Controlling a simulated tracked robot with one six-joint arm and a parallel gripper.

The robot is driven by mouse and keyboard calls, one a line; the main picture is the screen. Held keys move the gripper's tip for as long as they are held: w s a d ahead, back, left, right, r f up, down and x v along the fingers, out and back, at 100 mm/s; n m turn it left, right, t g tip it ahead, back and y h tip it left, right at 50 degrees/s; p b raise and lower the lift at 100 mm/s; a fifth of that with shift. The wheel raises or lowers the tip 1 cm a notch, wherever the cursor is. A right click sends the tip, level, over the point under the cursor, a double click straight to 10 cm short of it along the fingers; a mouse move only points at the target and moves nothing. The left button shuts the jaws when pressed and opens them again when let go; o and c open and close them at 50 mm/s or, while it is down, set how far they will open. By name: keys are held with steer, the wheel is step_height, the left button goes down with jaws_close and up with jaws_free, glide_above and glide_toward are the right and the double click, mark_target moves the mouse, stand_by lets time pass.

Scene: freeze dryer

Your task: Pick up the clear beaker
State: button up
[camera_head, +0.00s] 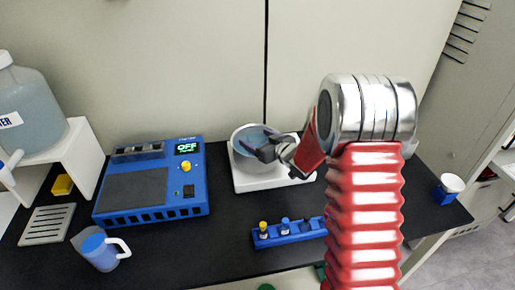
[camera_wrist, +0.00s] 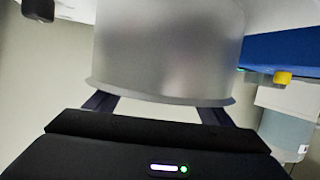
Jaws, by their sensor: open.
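The clear beaker (camera_head: 240,162) stands upright on a white scale-like base (camera_head: 246,184) near the back middle of the bench. In the wrist view the beaker (camera_wrist: 165,50) fills the upper middle as a large translucent cylinder, its rim towards the bottom of the picture. My gripper (camera_head: 263,147) is at the beaker's upper right, its dark fingers overlapping the opening in the head view. The wrist view shows my gripper (camera_wrist: 155,107) open, with one finger at each side of the rim. I cannot tell whether the fingers touch the glass. My gripper hides part of the rim.
A blue instrument (camera_head: 152,186) with an OFF display stands left of the scale. A blue vial rack (camera_head: 290,233) lies in front. A jug (camera_head: 101,252) is at front left. A wall (camera_head: 180,60) rises behind the bench.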

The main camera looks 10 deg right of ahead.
steer(key=shift+w, duration=0.15)
stand_by(0.4)
steer(key=c, duration=1.4)
steer(key=shift+o, duration=0.2)
steer(key=shift+r, duration=0.25)
step_height(320, 180, up, 10)
steer(key=shift+f, duration=0.25)
stand_by(0.9)
